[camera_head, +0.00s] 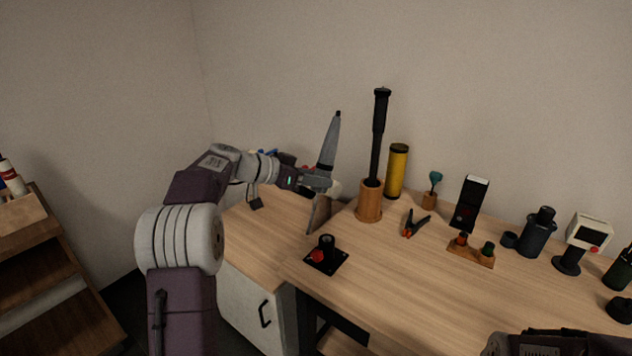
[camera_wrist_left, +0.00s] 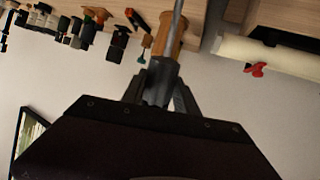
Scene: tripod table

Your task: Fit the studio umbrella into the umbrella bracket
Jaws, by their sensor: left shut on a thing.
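The grey folded studio umbrella (camera_head: 329,147) is held by my left gripper (camera_head: 322,181), dark tip up and leaning slightly right. My left gripper is shut on it near its lower part. In the left wrist view a thin grey shaft (camera_wrist_left: 178,22) rises between the fingers (camera_wrist_left: 160,84). The umbrella bracket (camera_head: 326,256) is a black square plate with a short upright black socket and a red knob, near the table's left front corner. The umbrella is above and apart from the bracket. My right gripper's fingers are not seen.
A wooden cup (camera_head: 369,202) with a tall black rod stands behind the bracket, beside a yellow tube (camera_head: 397,170). Pliers (camera_head: 415,224), a wooden block (camera_head: 471,250) and several black devices line the table's back and right. The front middle is clear.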

